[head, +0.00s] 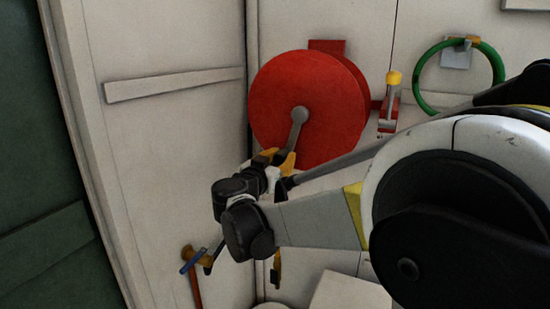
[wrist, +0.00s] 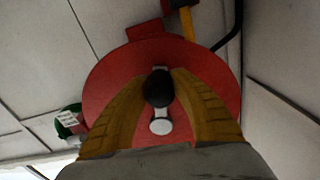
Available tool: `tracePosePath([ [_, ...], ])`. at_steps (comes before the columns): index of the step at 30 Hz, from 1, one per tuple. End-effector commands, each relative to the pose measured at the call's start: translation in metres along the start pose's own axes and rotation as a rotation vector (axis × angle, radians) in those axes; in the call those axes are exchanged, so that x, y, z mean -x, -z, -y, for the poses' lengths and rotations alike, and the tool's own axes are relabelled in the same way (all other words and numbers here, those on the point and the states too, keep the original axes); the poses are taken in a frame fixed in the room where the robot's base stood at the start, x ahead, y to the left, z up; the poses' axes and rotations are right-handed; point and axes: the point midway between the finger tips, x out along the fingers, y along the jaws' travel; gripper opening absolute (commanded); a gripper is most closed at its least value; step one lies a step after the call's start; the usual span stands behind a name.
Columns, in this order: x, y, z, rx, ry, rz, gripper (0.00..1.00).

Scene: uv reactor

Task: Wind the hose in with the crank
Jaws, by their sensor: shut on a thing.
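The red hose reel (head: 340,110) is fixed to the wall in the head view, its round face toward the left. Its grey crank arm (head: 298,130) points down from the hub. My gripper (head: 276,158) is at the crank's lower end. In the wrist view the yellow fingers of my gripper (wrist: 158,95) stand on both sides of the crank's black knob (wrist: 158,87) and are shut on it. The pale hub (wrist: 161,126) shows between the fingers, before the red reel (wrist: 110,85). I cannot make out the hose for certain.
Right of the reel are a red bracket with a yellow-topped grey piece (head: 389,103) and a green ring (head: 425,70) on a wall holder. A wall panel (head: 180,130) stands close on the left. Below my wrist, a blue-and-orange fitting (head: 192,260) sits on the wall.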

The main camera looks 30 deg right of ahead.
Motion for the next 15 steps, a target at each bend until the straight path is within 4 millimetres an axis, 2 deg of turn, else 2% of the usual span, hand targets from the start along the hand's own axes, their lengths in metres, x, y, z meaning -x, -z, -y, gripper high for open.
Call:
tracePosePath([
  [3, 0.0003, 0.0003, 0.0026, 0.002, 0.006, -0.001, 0.0],
  [4, 0.0003, 0.0003, 0.0025, 0.002, 0.006, -0.001, 0.36],
  [6, 0.0003, 0.0003, 0.0023, 0.002, 0.005, 0.0, 0.52],
  [15, 0.0016, 0.0, 0.0014, 0.002, 0.004, 0.0, 0.52],
])
